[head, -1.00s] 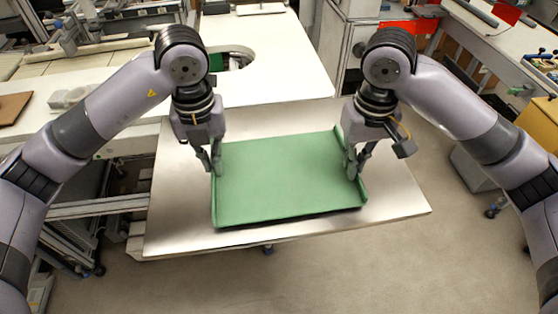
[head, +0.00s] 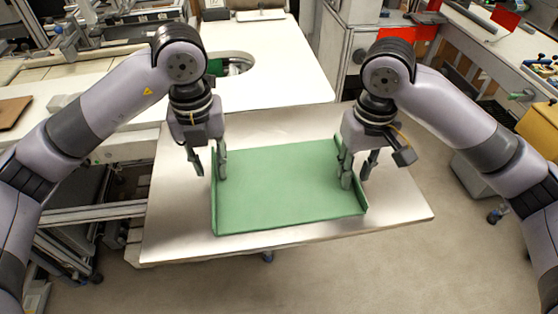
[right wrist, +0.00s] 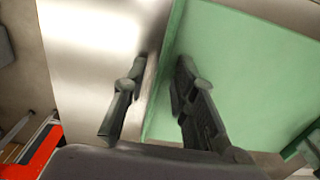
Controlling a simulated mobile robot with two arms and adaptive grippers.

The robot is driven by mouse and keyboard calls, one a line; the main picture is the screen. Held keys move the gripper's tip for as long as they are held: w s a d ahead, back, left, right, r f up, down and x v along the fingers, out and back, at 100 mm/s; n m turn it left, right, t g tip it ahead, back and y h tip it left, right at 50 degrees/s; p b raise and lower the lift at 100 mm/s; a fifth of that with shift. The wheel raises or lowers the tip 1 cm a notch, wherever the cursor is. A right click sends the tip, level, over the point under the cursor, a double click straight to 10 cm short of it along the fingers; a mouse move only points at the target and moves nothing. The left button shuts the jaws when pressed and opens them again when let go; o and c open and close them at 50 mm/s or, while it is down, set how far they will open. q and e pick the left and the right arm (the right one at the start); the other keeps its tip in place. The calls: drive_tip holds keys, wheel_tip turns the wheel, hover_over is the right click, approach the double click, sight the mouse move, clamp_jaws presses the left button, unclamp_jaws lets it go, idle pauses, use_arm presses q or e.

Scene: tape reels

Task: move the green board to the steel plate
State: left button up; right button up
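The green board (head: 280,188) is a flat tray with raised side walls. It lies flat on the steel plate (head: 175,215), within its edges. My left gripper (head: 208,172) is open, its fingers apart on either side of the board's left wall. My right gripper (head: 357,172) is open, with one finger inside the board and the other outside its right wall. In the right wrist view, the fingers of my right gripper (right wrist: 155,105) stand apart with the wall of the green board (right wrist: 240,75) between them and the steel plate (right wrist: 85,45) beside it.
A white table (head: 275,75) with a round cut-out stands behind the plate. A workbench (head: 500,60) with red items is at the far right. The floor (head: 400,260) in front of the plate is clear.

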drive_tip(key=shift+r, duration=0.6)
use_arm(q)
wheel_tip(320, 180, up, 10)
drive_tip(key=shift+r, duration=0.15)
use_arm(e)
wheel_tip(320, 180, up, 11)
drive_tip(key=shift+f, duration=0.1)
